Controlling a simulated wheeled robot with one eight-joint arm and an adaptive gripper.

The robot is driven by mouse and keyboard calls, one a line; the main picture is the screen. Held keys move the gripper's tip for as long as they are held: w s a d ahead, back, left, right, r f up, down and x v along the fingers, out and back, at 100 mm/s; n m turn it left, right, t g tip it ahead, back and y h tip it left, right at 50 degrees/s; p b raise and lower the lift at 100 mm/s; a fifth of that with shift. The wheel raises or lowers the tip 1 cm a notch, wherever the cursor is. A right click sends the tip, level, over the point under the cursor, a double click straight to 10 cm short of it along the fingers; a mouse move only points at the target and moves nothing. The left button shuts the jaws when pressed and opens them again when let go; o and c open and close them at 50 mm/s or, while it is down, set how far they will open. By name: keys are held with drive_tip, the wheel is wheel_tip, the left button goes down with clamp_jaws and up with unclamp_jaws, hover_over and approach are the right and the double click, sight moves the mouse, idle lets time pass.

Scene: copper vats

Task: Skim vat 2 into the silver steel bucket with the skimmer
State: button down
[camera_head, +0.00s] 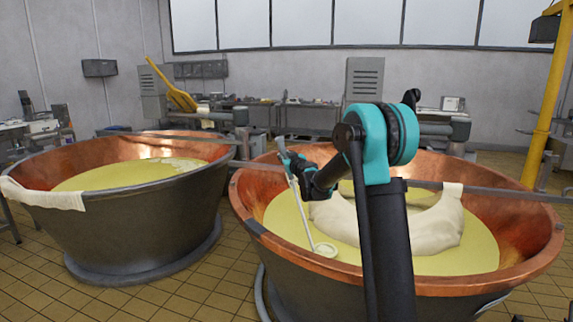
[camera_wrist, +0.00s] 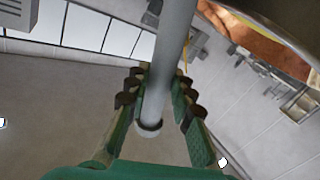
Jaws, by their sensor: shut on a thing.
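My gripper (camera_head: 290,165) is over the left part of the right copper vat (camera_head: 240,200). It is shut on the skimmer (camera_head: 303,212), whose shaft slants down to a small pale round head. The head is at or just above the yellow liquid near the vat's front rim; I cannot tell if it touches. In the wrist view, the green fingers of my gripper (camera_wrist: 158,92) close around the grey skimmer shaft (camera_wrist: 172,45). A second copper vat (camera_head: 130,222) at left holds yellow liquid with whitish patches. No vat number is readable. I see no silver steel bucket.
A large cream cloth-like bundle (camera_head: 433,228) lies in the right vat. A pale cloth (camera_head: 42,194) hangs over the left vat's rim. A yellow post (camera_head: 547,95) stands at right. Benches line the back wall. Tiled floor (camera_head: 165,298) is open at front left.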

wheel_tip(320, 180, up, 32)
drive_tip(key=shift+r, duration=0.2)
idle(1.3)
idle(0.8)
